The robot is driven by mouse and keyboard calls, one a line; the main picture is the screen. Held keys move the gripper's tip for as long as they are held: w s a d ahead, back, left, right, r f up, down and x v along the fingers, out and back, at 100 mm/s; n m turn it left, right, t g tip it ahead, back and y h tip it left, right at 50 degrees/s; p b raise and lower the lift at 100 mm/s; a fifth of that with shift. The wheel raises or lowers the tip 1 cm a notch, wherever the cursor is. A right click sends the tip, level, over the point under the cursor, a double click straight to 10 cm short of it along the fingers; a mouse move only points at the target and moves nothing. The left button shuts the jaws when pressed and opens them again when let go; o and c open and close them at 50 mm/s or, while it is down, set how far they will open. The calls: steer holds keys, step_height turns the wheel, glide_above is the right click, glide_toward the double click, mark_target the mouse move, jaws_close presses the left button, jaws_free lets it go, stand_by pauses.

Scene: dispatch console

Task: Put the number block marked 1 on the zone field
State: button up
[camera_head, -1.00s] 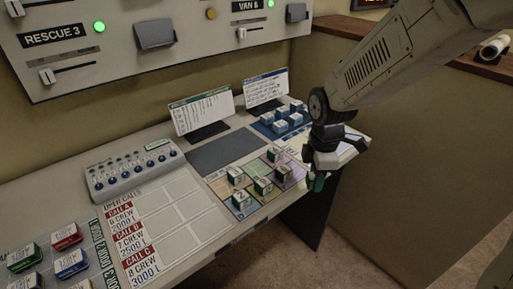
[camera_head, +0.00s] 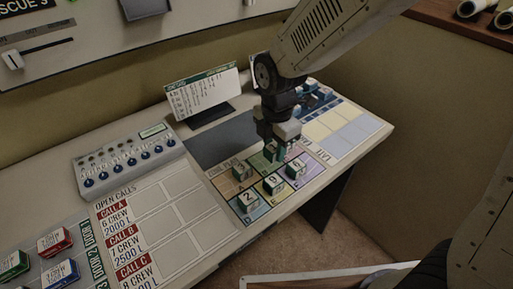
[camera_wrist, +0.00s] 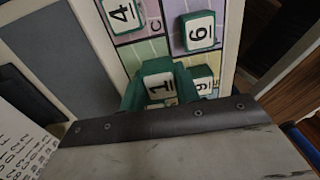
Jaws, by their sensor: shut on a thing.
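The number block marked 1 (camera_wrist: 160,87) is green with a white top. My gripper (camera_head: 276,146) is shut on it over the back right part of the coloured zone plan (camera_head: 234,186). In the head view the held green block (camera_head: 270,152) is partly hidden by my gripper. I cannot tell whether it touches the board. Several other number blocks stand on the plan: one marked 2 (camera_head: 249,199), one marked 4 (camera_wrist: 122,13), one marked 6 (camera_wrist: 198,31), and another (camera_wrist: 204,81) close beside the held block.
A dark grey panel (camera_head: 210,146) and an upright card (camera_head: 203,93) lie behind the plan. Blue blocks (camera_head: 325,94) stand at the back right, partly behind my arm. The yellow and blue grid (camera_head: 345,130) right of the plan is clear in front.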

mark_target(266, 161)
steer(key=shift+w+a, duration=0.6)
steer(key=shift+a, duration=0.1)
steer(key=shift+w+a+f, duration=0.1)
steer(key=shift+a+f, duration=0.05)
steer(key=shift+f, duration=0.8)
steer(key=shift+w+a+f, duration=0.1)
steer(key=shift+f, duration=0.8)
steer(key=shift+f, duration=0.2)
steer(key=o, duration=1)
step_height(266, 161, up, 12)
steer(key=shift+r, duration=0.25)
